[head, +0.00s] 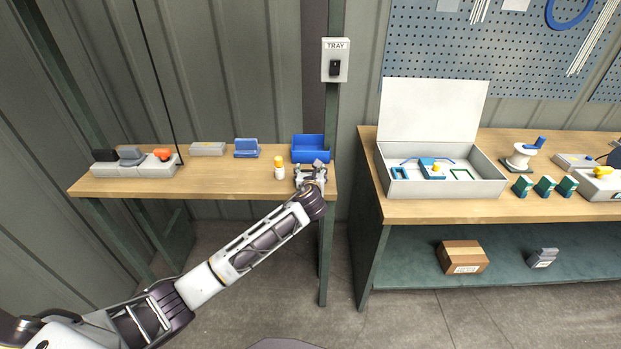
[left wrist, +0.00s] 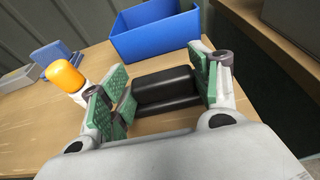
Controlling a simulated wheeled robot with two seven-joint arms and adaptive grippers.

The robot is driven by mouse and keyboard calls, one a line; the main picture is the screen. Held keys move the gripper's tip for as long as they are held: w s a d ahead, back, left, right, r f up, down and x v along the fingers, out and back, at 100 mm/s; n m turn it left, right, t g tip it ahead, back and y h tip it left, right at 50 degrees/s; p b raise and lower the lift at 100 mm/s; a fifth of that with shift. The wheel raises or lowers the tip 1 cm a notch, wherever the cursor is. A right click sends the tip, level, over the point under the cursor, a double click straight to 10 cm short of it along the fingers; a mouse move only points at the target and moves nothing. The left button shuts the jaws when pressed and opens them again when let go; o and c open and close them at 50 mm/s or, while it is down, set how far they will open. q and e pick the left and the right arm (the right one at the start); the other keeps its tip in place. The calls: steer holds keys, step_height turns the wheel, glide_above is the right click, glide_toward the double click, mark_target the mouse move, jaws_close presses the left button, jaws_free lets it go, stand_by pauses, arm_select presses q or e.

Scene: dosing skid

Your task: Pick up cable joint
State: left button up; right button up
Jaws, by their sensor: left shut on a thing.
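The cable joint, a thick black cylinder (left wrist: 163,88), lies between the green finger pads of my left gripper (left wrist: 160,78) in the left wrist view. The pads press on its two ends, and the gripper is shut on it. In the head view my left gripper (head: 311,176) is over the right end of the left bench, just in front of the blue bin, and hides most of the joint. A dark band shows below the cylinder; I cannot tell whether the joint is clear of the bench top. My right gripper is not in view.
A blue bin (head: 311,150) stands just behind the gripper; it also shows in the left wrist view (left wrist: 150,40). A white bottle with an orange cap (head: 279,170) stands close to the left.

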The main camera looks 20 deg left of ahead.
arm_select(q)
step_height(320, 180, up, 10)
steer(key=shift+p, duration=0.4)
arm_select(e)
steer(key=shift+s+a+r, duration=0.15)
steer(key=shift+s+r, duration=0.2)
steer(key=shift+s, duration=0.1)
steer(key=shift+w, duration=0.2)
